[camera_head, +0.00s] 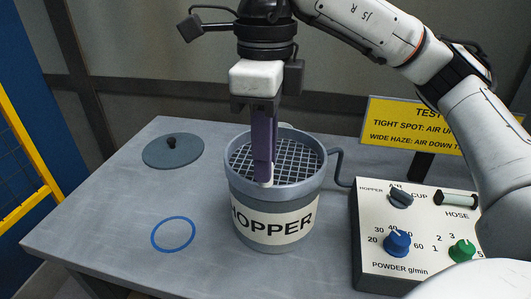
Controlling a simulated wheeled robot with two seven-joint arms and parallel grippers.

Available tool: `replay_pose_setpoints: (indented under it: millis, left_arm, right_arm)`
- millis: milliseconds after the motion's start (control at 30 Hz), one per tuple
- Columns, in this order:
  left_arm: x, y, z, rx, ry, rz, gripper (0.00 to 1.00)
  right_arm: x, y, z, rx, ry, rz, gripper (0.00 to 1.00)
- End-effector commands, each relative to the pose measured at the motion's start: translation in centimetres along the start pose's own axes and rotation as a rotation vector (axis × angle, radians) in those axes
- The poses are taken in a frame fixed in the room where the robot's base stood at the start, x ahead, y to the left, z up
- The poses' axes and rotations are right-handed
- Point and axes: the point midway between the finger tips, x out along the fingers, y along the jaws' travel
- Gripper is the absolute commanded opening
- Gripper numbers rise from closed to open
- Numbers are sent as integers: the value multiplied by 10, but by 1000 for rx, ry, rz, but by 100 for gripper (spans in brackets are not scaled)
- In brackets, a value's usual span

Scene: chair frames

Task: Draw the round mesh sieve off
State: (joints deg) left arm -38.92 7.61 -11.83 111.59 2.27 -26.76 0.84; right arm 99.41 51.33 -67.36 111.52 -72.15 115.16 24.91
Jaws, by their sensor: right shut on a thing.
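The round mesh sieve (296,163) shows as a pale square grid inside the mouth of the grey hopper (272,227), just within the rim. My right gripper (265,182) points straight down over the sieve, its purple fingers together and a small pale piece at their tips. It is shut on the sieve, near the front of the mesh. The fingers hide part of the mesh and the grip itself. I cannot tell whether the sieve is seated or slightly raised. My left gripper is not in view.
A grey lid with a black knob (172,150) lies at the back left. A blue ring (173,234) marks clear tabletop (110,220) left of the hopper. A control box (405,245) with knobs stands right, a dark hose (338,168) beside the hopper, and a yellow sign (400,123) behind.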

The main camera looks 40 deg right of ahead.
Motion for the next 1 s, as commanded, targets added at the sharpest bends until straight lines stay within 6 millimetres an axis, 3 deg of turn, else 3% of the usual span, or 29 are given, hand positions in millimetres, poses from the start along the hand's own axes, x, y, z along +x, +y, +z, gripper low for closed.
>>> replay_pose_setpoints:
  millis: [1000]
  left_arm:
    - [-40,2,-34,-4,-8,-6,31]
  right_arm:
    - [-55,0,0,0,0,0,0]
